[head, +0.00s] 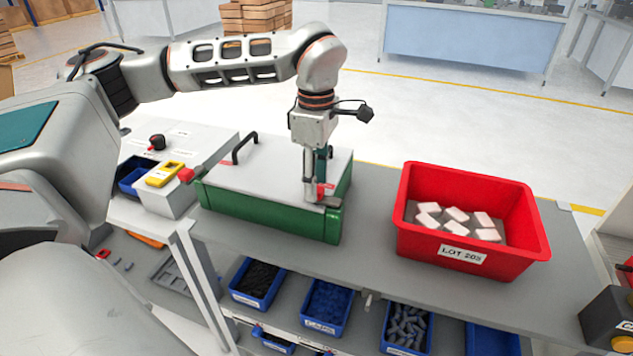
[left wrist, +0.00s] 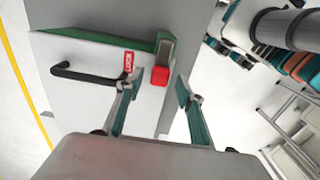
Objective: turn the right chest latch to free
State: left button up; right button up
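The green chest (head: 265,213) with a pale lid (head: 270,165) stands on the grey bench. My left gripper (head: 318,196) points down at the chest's right front corner and mostly hides the right latch there. In the left wrist view, the right latch's red knob (left wrist: 160,76) lies between the spread fingertips of my left gripper (left wrist: 157,88), with a gap on each side. A red label reading "LOCK" (left wrist: 128,63) is beside it on the lid. My right gripper is not in view.
A black handle (head: 244,146) rises from the lid. A red bin (head: 470,225) with several pale blocks stands to the right, with clear bench between it and the chest. A yellow device (head: 165,174) sits at the left. Blue bins (head: 328,308) fill the shelf below.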

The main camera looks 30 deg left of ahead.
pick_arm(q)
jog(key=shift+f, duration=0.5)
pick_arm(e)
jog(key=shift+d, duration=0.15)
pick_arm(q)
jog(key=shift+c, duration=0.5)
grip_shut()
